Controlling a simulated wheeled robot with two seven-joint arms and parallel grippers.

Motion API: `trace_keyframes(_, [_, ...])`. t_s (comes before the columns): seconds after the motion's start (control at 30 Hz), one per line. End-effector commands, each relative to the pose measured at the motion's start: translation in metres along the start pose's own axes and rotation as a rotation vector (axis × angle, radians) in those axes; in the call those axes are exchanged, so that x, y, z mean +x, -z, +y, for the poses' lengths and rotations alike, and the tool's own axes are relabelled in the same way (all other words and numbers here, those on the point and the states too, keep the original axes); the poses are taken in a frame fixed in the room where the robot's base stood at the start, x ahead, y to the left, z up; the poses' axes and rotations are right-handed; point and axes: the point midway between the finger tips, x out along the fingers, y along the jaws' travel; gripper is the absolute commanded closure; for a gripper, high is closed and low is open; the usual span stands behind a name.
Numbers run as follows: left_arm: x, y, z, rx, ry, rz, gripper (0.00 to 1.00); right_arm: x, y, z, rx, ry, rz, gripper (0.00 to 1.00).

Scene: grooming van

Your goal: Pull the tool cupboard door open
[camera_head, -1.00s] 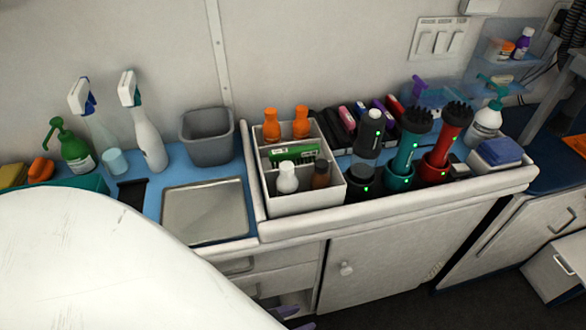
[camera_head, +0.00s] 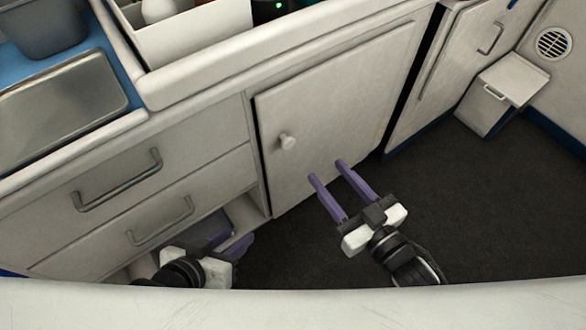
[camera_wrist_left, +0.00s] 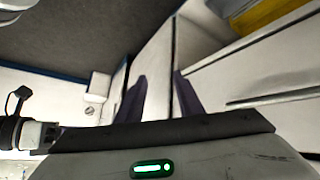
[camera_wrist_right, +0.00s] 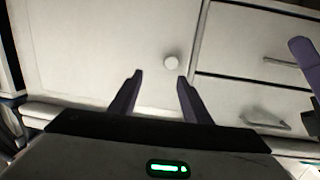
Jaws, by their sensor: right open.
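The tool cupboard door (camera_head: 335,110) is a pale panel under the counter and looks shut. Its round white knob (camera_head: 287,142) is near its left edge. My right gripper (camera_head: 326,169) is open and empty in front of the door's lower part, below and right of the knob. In the right wrist view the knob (camera_wrist_right: 171,62) shows beyond the fingertips, nearer the right finger, with a gap between. My left gripper (camera_head: 236,238) is low in front of the drawers, partly hidden by my own body. In the left wrist view its fingers (camera_wrist_left: 160,88) are apart with nothing between.
Two drawers with bar handles (camera_head: 118,180) are left of the door. Another cabinet (camera_head: 455,60) and a small white bin (camera_head: 500,92) stand to the right. The dark floor (camera_head: 490,200) is clear in front of them.

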Motion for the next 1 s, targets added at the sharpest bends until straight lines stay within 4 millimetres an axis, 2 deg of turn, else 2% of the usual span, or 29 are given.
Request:
trace_keyframes(0.03, [0.014,-0.011,-0.001,0.002,-0.008,0.002,0.67,0.005,-0.015,-0.004,-0.012,0.027,0.028,0.56])
trace_keyframes(0.37, [0.02,-0.014,0.004,0.011,-0.03,-0.012,0.67,0.024,-0.009,-0.016,-0.026,0.093,0.095,0.56])
trace_keyframes(0.7, [0.029,-0.018,0.01,0.038,-0.06,-0.057,0.67,0.084,-0.004,-0.021,-0.026,0.092,0.095,0.56])
trace_keyframes(0.83, [0.031,-0.019,0.012,0.045,-0.069,-0.068,0.67,0.102,-0.003,-0.023,-0.027,0.091,0.093,0.56])
trace_keyframes(1.0, [0.031,-0.018,0.014,0.049,-0.077,-0.071,0.67,0.113,-0.001,-0.024,-0.025,0.09,0.091,0.56])
